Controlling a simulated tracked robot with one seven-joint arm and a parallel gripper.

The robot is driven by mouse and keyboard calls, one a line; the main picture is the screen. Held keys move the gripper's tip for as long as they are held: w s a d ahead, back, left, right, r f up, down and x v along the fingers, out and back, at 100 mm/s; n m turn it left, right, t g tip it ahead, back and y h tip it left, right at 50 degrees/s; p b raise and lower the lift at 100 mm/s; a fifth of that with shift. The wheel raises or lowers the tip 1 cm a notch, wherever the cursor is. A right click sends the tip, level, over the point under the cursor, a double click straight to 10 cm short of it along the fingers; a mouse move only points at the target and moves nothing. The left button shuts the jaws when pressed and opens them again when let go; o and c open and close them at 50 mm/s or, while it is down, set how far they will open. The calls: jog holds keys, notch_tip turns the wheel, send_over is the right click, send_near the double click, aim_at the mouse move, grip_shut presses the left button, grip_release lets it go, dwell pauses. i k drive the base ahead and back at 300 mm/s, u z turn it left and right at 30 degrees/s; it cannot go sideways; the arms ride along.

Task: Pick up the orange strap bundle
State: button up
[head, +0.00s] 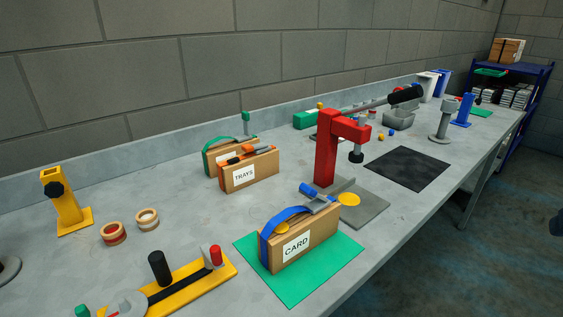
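The orange strap bundle (262,171) is a brown cardboard block with an orange strap and dark buckle over its top and a white TRAYS label on its front. It stands upright on the grey bench, left of the red press. A similar bundle with a green strap (207,161) stands close behind it and is partly hidden by it. A third bundle with a blue strap and a CARD label (276,261) stands on a green mat in front. My gripper is not in view.
A red lever press (326,150) on a grey base stands right of the orange bundle. A yellow post (65,208), two tape rolls (147,219) and a yellow tool bar (190,288) lie left and front. The bench (195,237) is clear just in front of the bundle.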

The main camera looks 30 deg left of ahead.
aim_at(237, 172)
jog(key=k, duration=1.55)
jog(key=u, duration=0.5)
jog(key=i, duration=2.05)
